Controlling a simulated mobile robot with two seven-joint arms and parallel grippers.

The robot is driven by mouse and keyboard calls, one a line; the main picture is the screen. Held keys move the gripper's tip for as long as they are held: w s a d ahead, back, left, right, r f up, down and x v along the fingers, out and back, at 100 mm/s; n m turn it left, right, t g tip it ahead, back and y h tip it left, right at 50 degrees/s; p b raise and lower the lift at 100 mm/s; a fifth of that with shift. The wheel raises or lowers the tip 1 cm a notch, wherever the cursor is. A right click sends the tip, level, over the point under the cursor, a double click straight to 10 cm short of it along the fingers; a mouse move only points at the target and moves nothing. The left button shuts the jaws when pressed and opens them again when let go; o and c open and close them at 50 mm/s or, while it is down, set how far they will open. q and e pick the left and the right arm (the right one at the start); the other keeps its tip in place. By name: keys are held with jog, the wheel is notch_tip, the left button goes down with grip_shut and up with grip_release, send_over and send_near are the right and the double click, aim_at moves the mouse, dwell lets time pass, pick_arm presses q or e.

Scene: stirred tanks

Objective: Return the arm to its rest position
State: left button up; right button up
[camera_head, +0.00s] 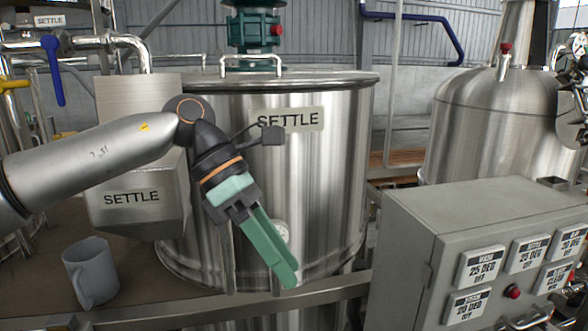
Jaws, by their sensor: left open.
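My left arm (95,155) comes in from the left and reaches in front of the large steel tank labelled SETTLE (330,180). My right gripper is not in the picture.
A grey mug (92,270) stands on the brown surface at lower left. A steel box labelled SETTLE (135,205) is behind my forearm. A grey control box (420,240) with labelled panels stands at right. A metal rail (325,293) runs below the gripper.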

pick_arm(q)
jog(key=s+d+f+n+g+h, duration=0.2)
jog(key=d+n+h, duration=0.2)
jog(key=d+h, duration=0.2)
jog(key=s+d+f+n+g+h, duration=0.1)
jog(key=s+d+f+n+h, duration=0.1)
jog(key=d+n+h, duration=0.35)
jog(key=w+a+f+n+t+y, duration=0.35)
jog(key=f+n+t, duration=0.4)
jog(key=n, duration=0.35)
jog(key=w+a+f+n+t+y, duration=0.2)
jog(key=a+f+n+t, duration=0.3)
jog(key=f+n+t, duration=0.45)
jog(key=w+a+f+n+t+y, duration=0.2)
jog(key=w+a+f+n+t, duration=0.25)
jog(key=n, duration=0.75)
jog(key=s+a+f+n+g+y, duration=0.3)
jog(key=s+a+f, duration=0.4)
jog(key=s+f, duration=0.3)
jog(key=s+a+f+n+g+y, duration=0.3)
jog(key=s+a+f+n+y, duration=0.2)
jog(key=s+f, duration=0.6)
notch_tip(320, 180, down, 3)
jog(key=shift+a+f+n+y, duration=0.1)
jog(key=shift+a+n+y, duration=0.2)
jog(key=shift+a+n, duration=0.55)
